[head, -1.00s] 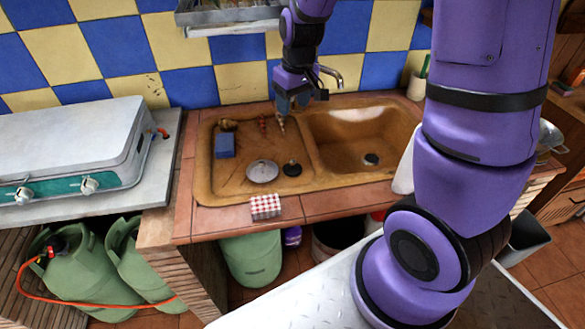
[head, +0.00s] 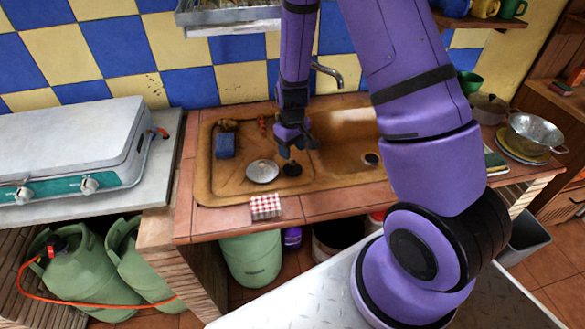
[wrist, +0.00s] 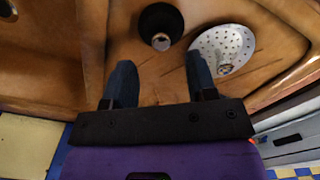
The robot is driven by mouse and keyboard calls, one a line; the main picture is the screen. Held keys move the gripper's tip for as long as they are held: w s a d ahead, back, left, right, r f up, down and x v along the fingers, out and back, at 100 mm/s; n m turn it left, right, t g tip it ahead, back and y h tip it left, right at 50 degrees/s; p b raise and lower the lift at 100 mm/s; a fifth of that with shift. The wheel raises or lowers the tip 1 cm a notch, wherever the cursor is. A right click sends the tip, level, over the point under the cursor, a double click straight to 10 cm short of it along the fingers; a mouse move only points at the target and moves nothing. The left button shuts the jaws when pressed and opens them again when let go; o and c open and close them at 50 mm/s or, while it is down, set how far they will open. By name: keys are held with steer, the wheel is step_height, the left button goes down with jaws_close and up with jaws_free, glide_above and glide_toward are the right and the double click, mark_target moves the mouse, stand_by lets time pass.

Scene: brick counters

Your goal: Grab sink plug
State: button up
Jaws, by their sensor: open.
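The black sink plug (head: 292,169) with a light metal knob lies on the brown drainboard, left of the sink basin. It also shows in the wrist view (wrist: 160,24) at the top middle. My gripper (head: 298,150) hangs just above and behind the plug, pointing down. In the wrist view, its two fingers (wrist: 161,70) are spread with nothing between them, and the plug lies beyond the tips, roughly in line with the gap. A silver perforated strainer (wrist: 224,48) lies beside the plug, close to one finger; the head view shows it left of the plug (head: 262,171).
A blue sponge (head: 225,145) and small items lie at the drainboard's back left. A colander (head: 533,136) stands far right.

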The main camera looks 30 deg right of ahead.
mark_target(292, 161)
steer(key=shift+s+f, duration=0.1)
steer(key=shift+f, duration=2.7)
jaws_close()
